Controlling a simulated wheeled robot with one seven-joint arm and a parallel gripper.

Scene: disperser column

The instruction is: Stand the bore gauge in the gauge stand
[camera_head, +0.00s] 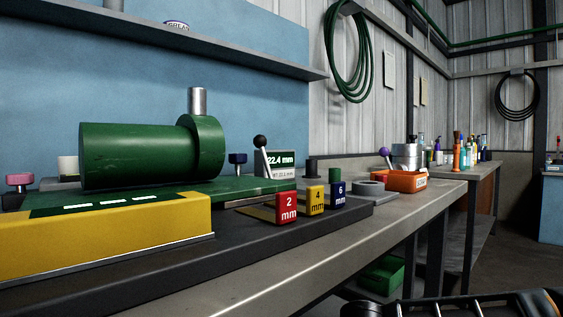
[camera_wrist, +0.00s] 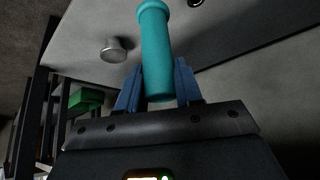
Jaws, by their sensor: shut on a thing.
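My gripper (camera_wrist: 158,88) is shut on a teal cylinder (camera_wrist: 156,50) with a rounded, rimmed end, apparently the bore gauge. The blue fingers press on its two sides, and it points up in the wrist view. Its lower end is partly hidden by the gripper. In the head view neither the fingers nor the teal piece shows.
A green cylinder housing (camera_head: 135,155) stands on the bench at left, behind a yellow block (camera_head: 110,235). Red (camera_head: 286,207), yellow (camera_head: 315,200) and blue (camera_head: 338,194) mm blocks stand near the front. An orange bin (camera_head: 402,181) is further right. The wrist view shows a metal knob (camera_wrist: 115,50).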

